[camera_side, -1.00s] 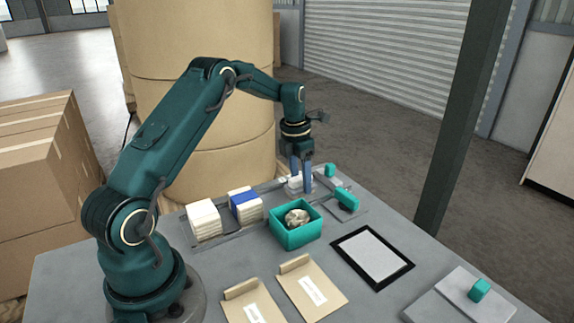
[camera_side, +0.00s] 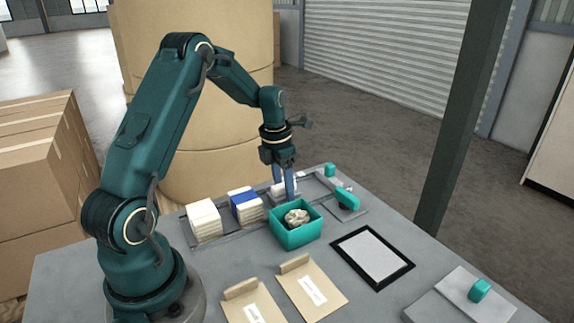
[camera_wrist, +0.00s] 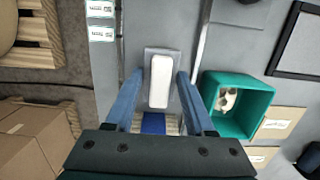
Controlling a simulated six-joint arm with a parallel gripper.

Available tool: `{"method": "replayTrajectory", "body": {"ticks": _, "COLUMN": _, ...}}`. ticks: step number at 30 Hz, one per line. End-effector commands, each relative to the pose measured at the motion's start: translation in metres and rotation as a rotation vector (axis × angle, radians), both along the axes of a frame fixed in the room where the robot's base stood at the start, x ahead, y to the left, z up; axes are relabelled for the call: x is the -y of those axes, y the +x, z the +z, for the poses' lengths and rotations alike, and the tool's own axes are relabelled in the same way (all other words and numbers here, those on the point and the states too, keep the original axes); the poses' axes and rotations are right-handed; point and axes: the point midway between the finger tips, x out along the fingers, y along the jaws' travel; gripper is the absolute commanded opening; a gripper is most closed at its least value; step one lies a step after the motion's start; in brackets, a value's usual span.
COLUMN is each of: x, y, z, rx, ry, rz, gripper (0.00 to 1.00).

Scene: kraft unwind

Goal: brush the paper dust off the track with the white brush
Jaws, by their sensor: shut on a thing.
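My gripper (camera_side: 285,190) is low over the track (camera_side: 237,236), shut on the white brush (camera_side: 276,189). In the wrist view, the brush (camera_wrist: 159,80) lies between the two blue fingers, with a pale grey, translucent-looking part around it. The track is a grey strip running from the left stack toward the back right. The brush's underside is hidden, so I cannot tell whether it touches the track. I cannot make out paper dust in either view.
A white stack (camera_side: 204,221) and a blue-banded stack (camera_side: 245,206) stand on the track to the left. A teal bin (camera_side: 296,237) holding crumpled pale material stands in front. A teal-handled part (camera_side: 347,200) sits to the right. Kraft envelopes (camera_side: 313,289) and a black-framed sheet (camera_side: 372,257) lie nearer.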

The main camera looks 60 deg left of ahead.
Motion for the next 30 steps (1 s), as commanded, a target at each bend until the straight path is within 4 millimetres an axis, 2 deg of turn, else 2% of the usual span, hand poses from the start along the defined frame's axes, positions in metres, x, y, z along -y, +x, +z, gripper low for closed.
{"method": "replayTrajectory", "body": {"ticks": 6, "x": 0.0, "y": -0.017, "z": 0.0, "rx": -0.002, "ry": 0.0, "rz": 0.0, "gripper": 0.02}}
{"method": "replayTrajectory", "body": {"ticks": 30, "x": 0.0, "y": 0.056, "z": -0.001, "rx": 0.0, "ry": 0.001, "rz": -0.002, "gripper": 0.02}}
